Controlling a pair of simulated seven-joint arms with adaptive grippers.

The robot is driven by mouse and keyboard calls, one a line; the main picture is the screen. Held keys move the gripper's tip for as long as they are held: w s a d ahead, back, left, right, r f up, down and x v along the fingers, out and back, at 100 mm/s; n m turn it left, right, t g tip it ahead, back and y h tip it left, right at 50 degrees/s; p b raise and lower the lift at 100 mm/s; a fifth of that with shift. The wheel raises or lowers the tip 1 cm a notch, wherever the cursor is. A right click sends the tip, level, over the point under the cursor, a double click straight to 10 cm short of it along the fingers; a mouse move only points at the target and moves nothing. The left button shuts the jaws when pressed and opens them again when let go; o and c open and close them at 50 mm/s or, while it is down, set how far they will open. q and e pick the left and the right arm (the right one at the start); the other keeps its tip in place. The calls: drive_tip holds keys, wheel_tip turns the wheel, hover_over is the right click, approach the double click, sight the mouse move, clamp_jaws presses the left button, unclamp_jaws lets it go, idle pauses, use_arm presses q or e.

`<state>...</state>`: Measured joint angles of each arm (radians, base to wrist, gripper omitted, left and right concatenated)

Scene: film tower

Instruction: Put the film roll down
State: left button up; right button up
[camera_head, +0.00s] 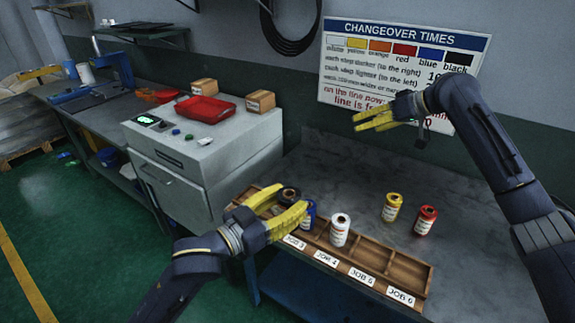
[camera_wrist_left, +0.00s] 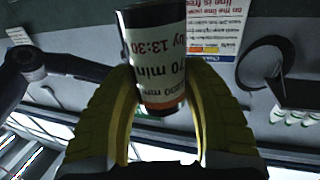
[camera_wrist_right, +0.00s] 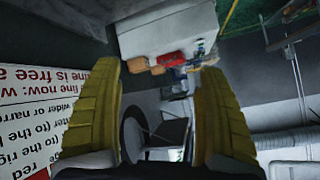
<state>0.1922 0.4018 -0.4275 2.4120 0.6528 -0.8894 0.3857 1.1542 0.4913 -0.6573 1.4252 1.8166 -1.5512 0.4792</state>
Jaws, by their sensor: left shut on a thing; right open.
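My left gripper (camera_head: 280,208) is shut on a black film roll (camera_head: 289,193), held over the left part of the wooden compartment tray (camera_head: 407,274). In the left wrist view the roll (camera_wrist_left: 160,60) sits between the yellow fingers, its white label showing. A blue roll (camera_head: 309,215), partly hidden by a finger, and a white roll (camera_head: 340,230) stand upright in the tray. A yellow roll (camera_head: 392,207) and a red roll (camera_head: 426,220) stand on the table behind it. My right gripper (camera_head: 377,119) is open and empty, raised before the sign.
The changeover-times sign (camera_head: 403,62) hangs on the back wall. A grey cabinet (camera_head: 200,155) with a red bin (camera_head: 205,109) and small boxes stands left of the table. The right tray compartments look empty.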

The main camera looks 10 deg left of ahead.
drive_tip(key=s+a+r+n+g, duration=0.1)
drive_tip(key=s+a+r, duration=0.15)
drive_tip(key=a, duration=0.35)
drive_tip(key=s+a+r+n+g, duration=0.1)
drive_tip(key=s+a+g, duration=0.1)
drive_tip(key=s+a, duration=0.3)
drive_tip(key=n+g+h, duration=0.1)
drive_tip(key=g+h, duration=0.2)
drive_tip(key=h, duration=0.5)
approach(288, 208)
drive_tip(key=w+a, duration=0.2)
drive_tip(key=w, duration=0.1)
drive_tip(key=shift+w, duration=0.35)
drive_tip(key=shift+s+d+f, duration=0.25)
drive_tip(key=shift+s, duration=0.25)
drive_tip(key=shift+s+d+f+h, duration=0.2)
drive_tip(key=shift+f+h, duration=0.1)
drive_tip(key=shift+h, duration=0.1)
wheel_tip(288, 208, down, 12)
drive_tip(key=shift+r, duration=0.2)
